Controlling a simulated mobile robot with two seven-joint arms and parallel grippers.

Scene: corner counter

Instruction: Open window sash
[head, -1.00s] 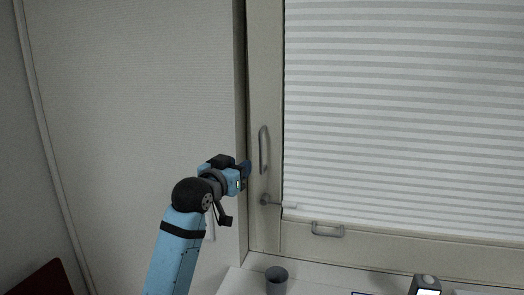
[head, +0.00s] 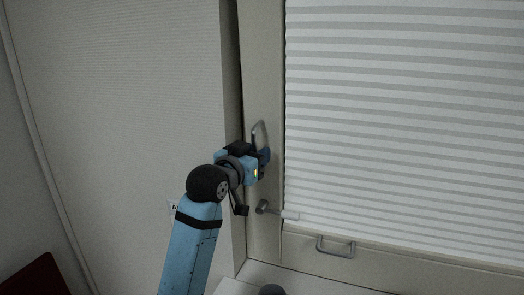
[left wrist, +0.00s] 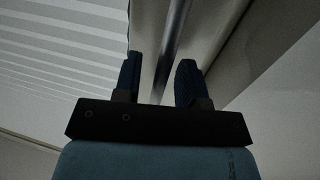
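The window sash (head: 264,98) has a beige frame with a pleated white blind (head: 400,130). My right gripper is not in view.
A horizontal bar handle (head: 336,247) is on the bottom rail. A dark cup (head: 272,290) stands on the white counter (head: 300,283) below. A plain wall (head: 130,110) is to the left, and a dark red object (head: 35,280) at the lower left.

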